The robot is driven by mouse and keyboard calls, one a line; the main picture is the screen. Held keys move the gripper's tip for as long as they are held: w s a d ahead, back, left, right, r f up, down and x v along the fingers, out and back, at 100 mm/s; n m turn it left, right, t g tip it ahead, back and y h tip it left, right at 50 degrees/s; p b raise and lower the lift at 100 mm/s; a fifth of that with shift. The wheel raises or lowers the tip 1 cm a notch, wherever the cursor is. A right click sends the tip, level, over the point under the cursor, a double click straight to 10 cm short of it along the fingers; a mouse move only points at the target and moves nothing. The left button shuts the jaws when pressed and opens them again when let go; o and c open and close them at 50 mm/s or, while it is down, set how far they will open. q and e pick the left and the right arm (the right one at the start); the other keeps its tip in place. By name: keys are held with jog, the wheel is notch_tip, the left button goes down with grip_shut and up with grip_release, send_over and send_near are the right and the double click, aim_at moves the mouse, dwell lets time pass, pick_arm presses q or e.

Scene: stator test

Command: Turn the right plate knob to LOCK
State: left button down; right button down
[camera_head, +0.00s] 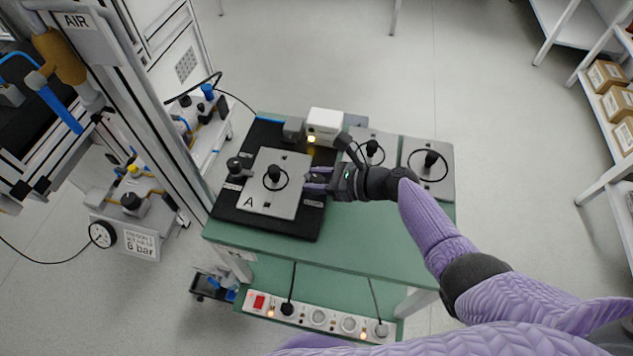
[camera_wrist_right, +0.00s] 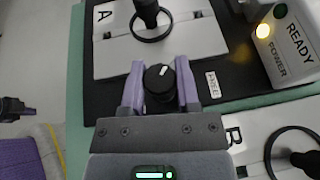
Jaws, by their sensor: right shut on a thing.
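The right plate knob (camera_wrist_right: 160,80) is a round black knob with a white pointer mark. It stands on the dark base beside the grey plate A (camera_head: 256,205). In the right wrist view the mark points up and slightly right, away from the palm. My right gripper (camera_head: 318,183) is shut on this knob; its two purple fingers (camera_wrist_right: 160,86) hold it from both sides. A small white label (camera_wrist_right: 213,84) lies to the knob's right in the wrist view; its wording is hard to read. In the head view the gripper mostly hides the knob. My left gripper is not in view.
The left plate knob (camera_head: 236,166) stands at the plate's other edge. A black-handled part (camera_head: 274,175) stands upright on plate A. A white box (camera_head: 325,121) with a lit yellow lamp is behind. Two more plates with handled parts, one holding a handle (camera_head: 431,160), lie right.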

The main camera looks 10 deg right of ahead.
jog(key=n+g+b, duration=0.1)
jog(key=n+g+y+b, duration=0.1)
jog(key=n+g+b, duration=0.1)
jog(key=b, duration=0.1)
jog(key=shift+f+n+g, duration=0.3)
jog(key=shift+g, duration=0.1)
jog(key=n+g+b, duration=0.2)
jog(key=g+b, duration=0.1)
jog(key=shift+r+n+y, duration=0.15)
jog(key=shift+n+y, duration=0.15)
jog(key=shift+n, duration=0.1)
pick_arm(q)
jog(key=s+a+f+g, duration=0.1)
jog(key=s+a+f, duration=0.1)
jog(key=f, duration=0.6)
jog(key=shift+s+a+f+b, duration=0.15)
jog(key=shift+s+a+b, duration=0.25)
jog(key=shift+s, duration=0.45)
pick_arm(e)
jog(key=shift+r+g, duration=0.1)
jog(key=shift+g, duration=0.4)
jog(key=shift+n, duration=0.3)
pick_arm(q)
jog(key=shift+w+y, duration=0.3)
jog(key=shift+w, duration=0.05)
pick_arm(e)
jog(key=shift+c, duration=1.6)
grip_release()
jog(key=shift+d+r, duration=0.1)
